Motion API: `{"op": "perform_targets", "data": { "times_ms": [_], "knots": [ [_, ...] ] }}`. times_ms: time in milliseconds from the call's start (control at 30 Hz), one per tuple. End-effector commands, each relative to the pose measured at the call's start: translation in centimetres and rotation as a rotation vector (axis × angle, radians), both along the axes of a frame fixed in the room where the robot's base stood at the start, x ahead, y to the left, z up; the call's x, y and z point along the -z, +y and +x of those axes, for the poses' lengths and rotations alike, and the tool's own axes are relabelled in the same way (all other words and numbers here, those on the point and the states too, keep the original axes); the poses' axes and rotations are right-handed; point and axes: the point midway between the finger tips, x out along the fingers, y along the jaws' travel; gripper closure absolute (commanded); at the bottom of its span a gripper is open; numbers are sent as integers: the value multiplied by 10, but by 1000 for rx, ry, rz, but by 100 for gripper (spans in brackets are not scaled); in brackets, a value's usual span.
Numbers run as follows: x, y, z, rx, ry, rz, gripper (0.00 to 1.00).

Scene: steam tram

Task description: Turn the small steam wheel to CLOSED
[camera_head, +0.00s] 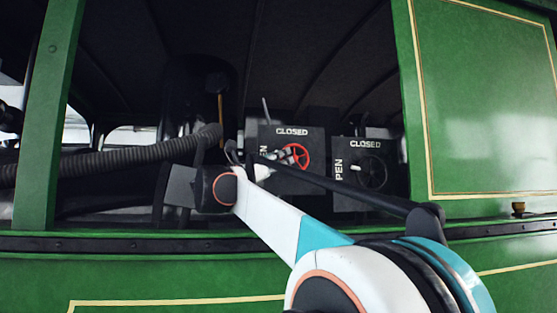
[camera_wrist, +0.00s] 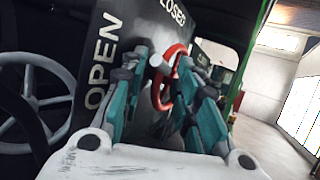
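The small red wheel (camera_head: 295,156) sits on a dark plate (camera_head: 291,181) marked CLOSED along the top, with a partly hidden OPEN label at its left. In the wrist view, the red wheel (camera_wrist: 168,78) shows between the teal fingers of my gripper (camera_wrist: 168,62). The fingers stand apart at either side of the wheel, with a gap between them. Whether either finger touches the rim is unclear. In the head view, my gripper (camera_head: 277,157) is at the wheel's left side and partly covers it. The wheel's pointer cannot be made out.
A black wheel (camera_head: 372,172) on a similar OPEN/CLOSED plate stands to the right. A ribbed hose (camera_head: 110,162) runs at the left.

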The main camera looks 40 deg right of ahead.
Motion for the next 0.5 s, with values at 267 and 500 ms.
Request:
{"op": "perform_targets", "data": {
  "times_ms": [267,500],
  "knots": [
    [0,0,0,0,0,0,89],
    [0,0,0,0,-2,2,100]
  ]
}}
